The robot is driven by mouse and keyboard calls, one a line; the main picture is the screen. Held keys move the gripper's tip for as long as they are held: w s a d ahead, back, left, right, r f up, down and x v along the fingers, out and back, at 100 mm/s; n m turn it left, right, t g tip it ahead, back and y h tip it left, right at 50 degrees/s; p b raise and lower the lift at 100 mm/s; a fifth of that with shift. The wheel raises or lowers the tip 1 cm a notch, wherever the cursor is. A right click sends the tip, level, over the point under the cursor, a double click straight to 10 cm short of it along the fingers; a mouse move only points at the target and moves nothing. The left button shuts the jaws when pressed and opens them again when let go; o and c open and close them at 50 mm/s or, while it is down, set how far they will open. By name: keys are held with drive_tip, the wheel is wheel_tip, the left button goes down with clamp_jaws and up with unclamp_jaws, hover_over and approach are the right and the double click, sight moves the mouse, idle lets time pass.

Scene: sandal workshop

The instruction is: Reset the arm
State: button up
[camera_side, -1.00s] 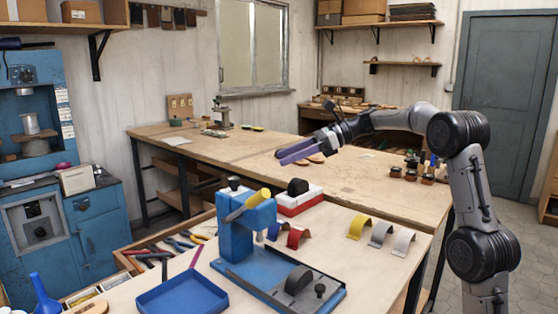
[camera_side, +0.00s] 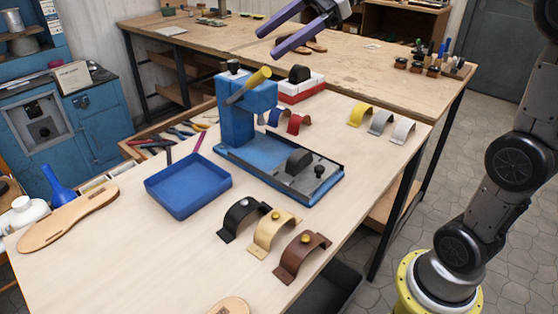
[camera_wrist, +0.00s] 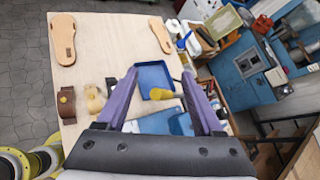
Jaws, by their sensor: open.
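My gripper (camera_side: 266,43) is high at the top of the side view, over the workbenches, with its two purple fingers apart and nothing between them. In the wrist view my gripper (camera_wrist: 160,74) points down toward the light tabletop, well above it. Between the fingers in that picture lie a blue tray (camera_wrist: 148,76) and a yellow handle (camera_wrist: 165,94), both far below. The blue press (camera_side: 247,118) stands on the near table with its yellow handle (camera_side: 249,86) tilted. My gripper touches nothing that I can see.
Black (camera_side: 240,216), tan (camera_side: 272,236) and brown (camera_side: 302,254) straps stand on the near table (camera_side: 150,270). A blue tray (camera_side: 188,186) and a sole (camera_side: 68,218) lie left. Yellow, grey and white straps stand at the right edge. The space around my gripper looks clear.

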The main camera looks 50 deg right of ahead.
drive_tip(key=s+a+f+n+g+h, duration=0.15)
drive_tip(key=s+f+n, duration=0.25)
drive_tip(key=s, duration=0.4)
drive_tip(key=s+a+f+n+h, duration=0.25)
drive_tip(key=s+f+n, duration=0.25)
drive_tip(key=s, duration=0.3)
drive_tip(key=s+d+f+n+h, duration=0.5)
drive_tip(key=d+f+n, duration=0.3)
drive_tip(key=f+n, duration=0.2)
drive_tip(key=shift+s+d+f+n, duration=0.25)
drive_tip(key=shift+s+f+n, duration=0.15)
drive_tip(key=shift+s+n, duration=0.55)
